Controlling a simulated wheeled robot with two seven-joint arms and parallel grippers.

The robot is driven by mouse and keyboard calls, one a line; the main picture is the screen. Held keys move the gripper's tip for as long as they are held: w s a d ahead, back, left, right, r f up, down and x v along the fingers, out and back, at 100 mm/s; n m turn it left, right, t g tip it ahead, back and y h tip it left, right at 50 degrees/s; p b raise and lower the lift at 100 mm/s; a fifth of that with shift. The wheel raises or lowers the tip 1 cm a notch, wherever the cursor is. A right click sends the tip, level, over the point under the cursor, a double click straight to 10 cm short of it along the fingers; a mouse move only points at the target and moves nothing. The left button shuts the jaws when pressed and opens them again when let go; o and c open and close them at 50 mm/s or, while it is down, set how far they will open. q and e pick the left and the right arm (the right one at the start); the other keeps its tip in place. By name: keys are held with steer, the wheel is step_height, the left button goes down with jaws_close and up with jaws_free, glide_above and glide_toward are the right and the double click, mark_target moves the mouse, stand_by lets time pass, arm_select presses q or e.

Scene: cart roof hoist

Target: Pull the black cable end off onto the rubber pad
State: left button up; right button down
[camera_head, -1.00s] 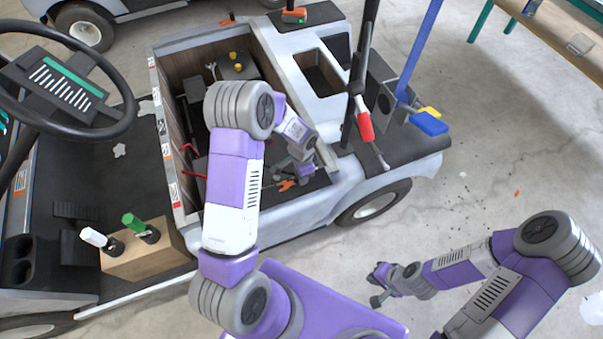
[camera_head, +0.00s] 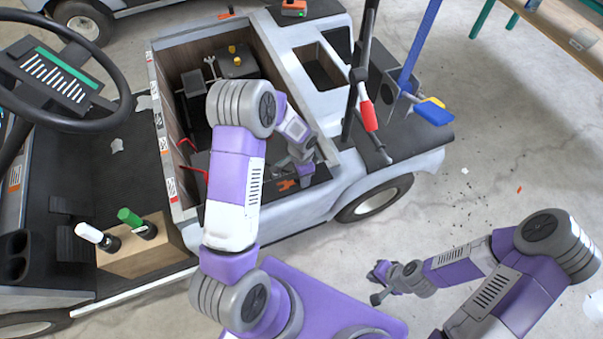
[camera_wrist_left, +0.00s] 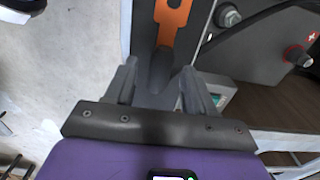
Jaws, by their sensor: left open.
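My left gripper (camera_wrist_left: 160,92) is open, its two fingers apart, over a dark grey strip (camera_wrist_left: 143,40) that may be the rubber pad. A red-collared terminal (camera_wrist_left: 298,56) stands further right. In the head view my left gripper (camera_head: 305,172) is small inside the cart bay. My right gripper (camera_head: 377,283) is open and empty over the floor.
The bay's side wall (camera_head: 165,130) and the white body edge enclose the left gripper's space. A wooden block (camera_head: 145,258) with white and green handles is at left.

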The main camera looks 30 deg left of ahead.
arm_select(q)
step_height(320, 180, up, 8)
steer(key=shift+f+p, duration=0.2)
steer(key=shift+p, duration=1.05)
steer(key=s+d+f+n+h, duration=0.2)
steer(key=s+d+f+n, duration=0.3)
steer(key=s+d, duration=0.2)
steer(key=s+d+f+n+h+p, duration=0.1)
steer(key=s+d+f+n+h, duration=0.1)
steer(key=s+d+f+n, duration=0.4)
steer(key=s+d, duration=0.1)
steer(key=s, duration=0.4)
steer(key=shift+t, duration=0.3)
steer(key=shift+d, duration=0.1)
